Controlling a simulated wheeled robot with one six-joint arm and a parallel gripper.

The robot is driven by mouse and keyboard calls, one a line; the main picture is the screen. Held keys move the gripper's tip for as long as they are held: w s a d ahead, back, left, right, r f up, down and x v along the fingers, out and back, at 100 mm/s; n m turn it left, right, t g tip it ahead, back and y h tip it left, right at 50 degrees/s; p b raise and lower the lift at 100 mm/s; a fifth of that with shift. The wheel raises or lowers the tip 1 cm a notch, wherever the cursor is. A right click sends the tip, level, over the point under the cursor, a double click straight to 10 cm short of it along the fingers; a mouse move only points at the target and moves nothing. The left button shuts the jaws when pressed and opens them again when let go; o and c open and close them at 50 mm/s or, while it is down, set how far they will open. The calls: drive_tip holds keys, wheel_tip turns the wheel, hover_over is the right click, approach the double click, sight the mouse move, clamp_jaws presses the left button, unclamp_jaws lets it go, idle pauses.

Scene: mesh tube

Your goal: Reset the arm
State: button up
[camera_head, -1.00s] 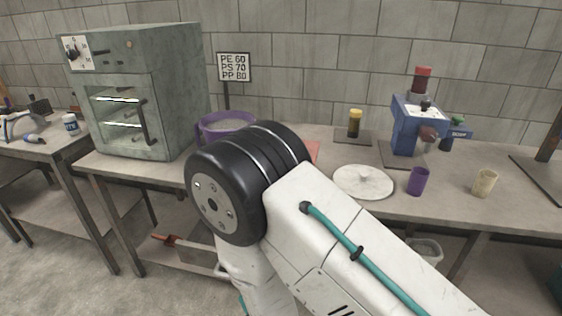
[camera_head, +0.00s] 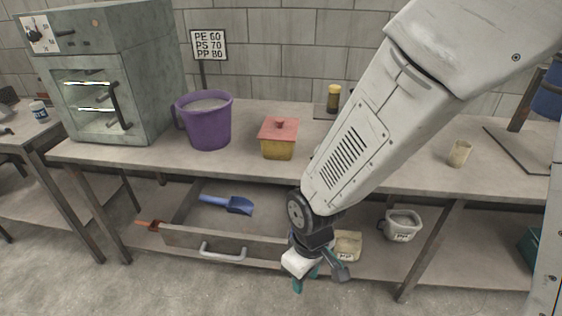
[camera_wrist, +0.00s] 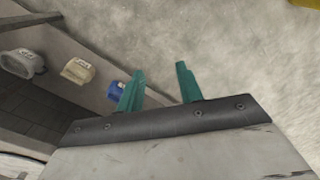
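My gripper (camera_head: 308,277) hangs low in front of the bench in the head view, pointing down beside the lower shelf and the open drawer. In the wrist view its two teal fingers (camera_wrist: 158,84) stand apart with bare floor between them. It is open and empty. My white arm reaches down from the upper right and hides part of the bench top.
The drawer (camera_head: 215,240) is pulled out with a blue scoop (camera_head: 232,204) in it. Labelled bins (camera_head: 402,225) sit on the lower shelf. A purple bucket (camera_head: 205,125), a yellow box with a red lid (camera_head: 278,140) and a beige cup (camera_head: 459,153) stand on the bench.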

drive_tip(key=s+d+r+m+t, duration=0.1)
drive_tip(key=s+d+r+m, duration=0.3)
drive_tip(key=d+r, duration=0.6)
drive_tip(key=s+d+r+m+t, duration=0.1)
drive_tip(key=s+d+r+m, duration=0.4)
drive_tip(key=d+r, duration=0.6)
wheel_tip(320, 180, up, 4)
drive_tip(key=shift+r, duration=0.1)
